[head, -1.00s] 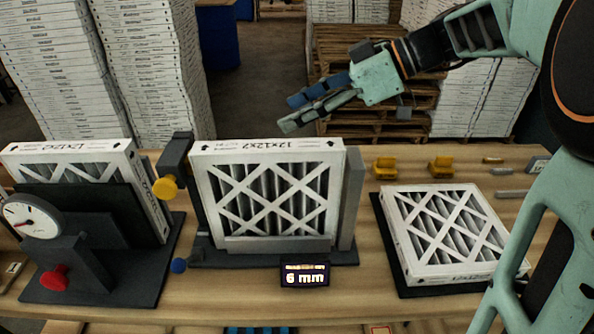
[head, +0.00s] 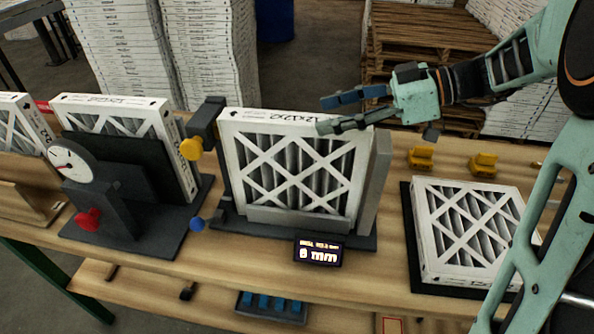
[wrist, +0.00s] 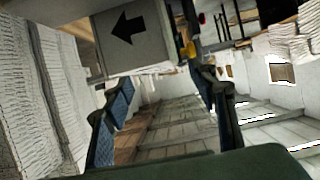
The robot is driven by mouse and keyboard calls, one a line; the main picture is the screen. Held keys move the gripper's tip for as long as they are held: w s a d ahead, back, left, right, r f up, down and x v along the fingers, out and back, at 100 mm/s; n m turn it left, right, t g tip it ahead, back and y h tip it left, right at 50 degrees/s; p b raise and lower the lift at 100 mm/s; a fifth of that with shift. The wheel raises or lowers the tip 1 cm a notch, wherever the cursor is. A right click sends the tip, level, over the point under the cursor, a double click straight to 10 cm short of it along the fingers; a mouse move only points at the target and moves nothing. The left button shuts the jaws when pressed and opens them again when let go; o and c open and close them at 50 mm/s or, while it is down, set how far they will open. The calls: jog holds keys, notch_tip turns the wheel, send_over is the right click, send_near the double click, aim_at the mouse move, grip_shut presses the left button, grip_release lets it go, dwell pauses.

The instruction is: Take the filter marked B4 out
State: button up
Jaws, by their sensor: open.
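I can read no B4 mark on any filter. A white-framed pleated filter (head: 297,180) stands upright in a dark middle fixture (head: 235,230). A second filter (head: 115,110) stands behind a round dial gauge (head: 72,163) at the left. A third filter (head: 465,230) lies flat on a dark pad at the right. My gripper (head: 324,115) is open and empty near the middle filter's top right edge; its lower finger overlaps that edge in the picture. I cannot tell whether they touch. In the wrist view, a box-like face with a black arrow (wrist: 128,28) shows beyond my open fingers (wrist: 162,100).
A display (head: 318,253) reading about 6 mm sits before the middle fixture. Yellow knob (head: 192,149), blue knob (head: 197,224) and red knob (head: 88,219) stick out. Two yellow clips (head: 421,158) sit behind the flat filter. Another filter (head: 18,135) is at the far left.

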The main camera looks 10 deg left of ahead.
aim_at(308, 119)
jog(key=p+x, duration=0.2)
jog(key=x, duration=0.3)
jog(key=shift+a, duration=0.1)
jog(key=shift+c, duration=0.3)
grip_shut()
